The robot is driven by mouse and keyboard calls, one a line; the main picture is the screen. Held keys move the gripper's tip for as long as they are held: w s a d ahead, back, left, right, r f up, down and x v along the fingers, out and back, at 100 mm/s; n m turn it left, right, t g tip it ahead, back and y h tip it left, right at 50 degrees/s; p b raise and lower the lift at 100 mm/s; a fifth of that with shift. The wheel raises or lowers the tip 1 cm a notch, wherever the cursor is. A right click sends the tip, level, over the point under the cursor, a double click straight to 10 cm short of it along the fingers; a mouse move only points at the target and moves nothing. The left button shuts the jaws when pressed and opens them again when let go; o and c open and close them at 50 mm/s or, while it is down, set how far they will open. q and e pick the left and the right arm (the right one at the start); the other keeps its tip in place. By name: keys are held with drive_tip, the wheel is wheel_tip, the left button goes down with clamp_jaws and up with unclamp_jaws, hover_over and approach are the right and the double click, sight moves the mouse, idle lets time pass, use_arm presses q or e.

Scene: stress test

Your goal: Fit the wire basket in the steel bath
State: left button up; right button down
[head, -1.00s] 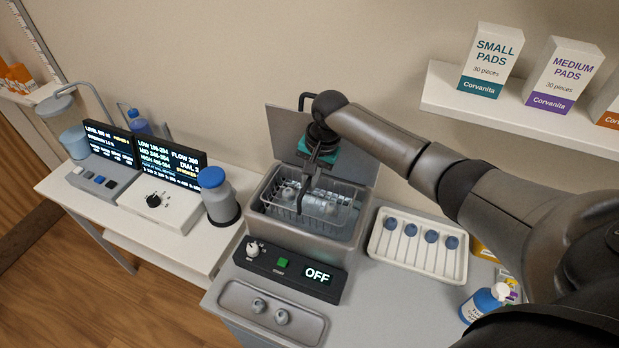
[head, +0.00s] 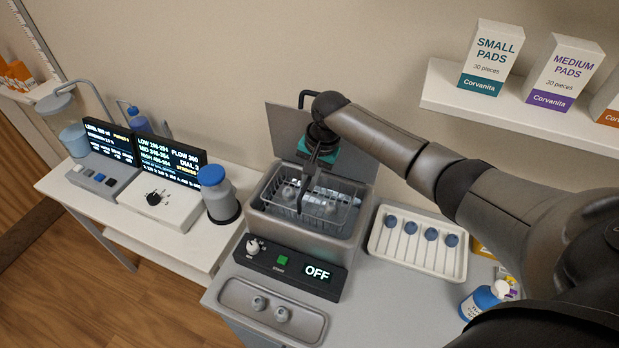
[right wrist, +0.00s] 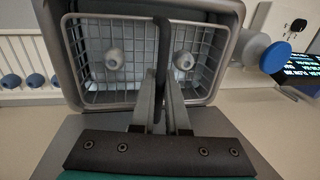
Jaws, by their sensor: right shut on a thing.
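The wire basket (head: 343,215) is within the opening of the steel bath (head: 299,234), with two pale round pieces inside it. My right gripper (head: 315,167) is above the basket, shut on its dark upright handle. In the right wrist view the handle (right wrist: 162,45) runs between the fingers, and the basket (right wrist: 112,98) lies inside the bath's rim (right wrist: 60,75). I cannot tell whether the basket touches the bath's floor. My left gripper is not in view.
The bath's lid (head: 286,128) stands open behind it. The control panel (head: 290,272) in front reads OFF. A tray with two small pieces (head: 235,296) lies nearer. A white tray of blue-headed sticks (head: 418,262) is at right, a blue-capped bottle (head: 217,195) at left.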

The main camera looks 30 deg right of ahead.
hover_over(306, 203)
drive_tip(key=shift+s+d+f+b, duration=0.1)
drive_tip(key=shift+f, duration=0.65)
drive_tip(key=shift+s+d+f+b, duration=0.1)
drive_tip(key=shift+s+d+f, duration=0.05)
drive_tip(key=shift+f, duration=0.6)
drive_tip(key=shift+s+d+f+b, duration=0.1)
drive_tip(key=shift+f, duration=0.65)
idle(2.5)
drive_tip(key=c, duration=1.2)
unclamp_jaws()
drive_tip(key=shift+r, duration=0.15)
drive_tip(key=shift+r+p, duration=0.95)
drive_tip(key=shift+p, duration=0.4)
drive_tip(key=shift+r+p, duration=0.45)
drive_tip(key=shift+r, duration=0.45)
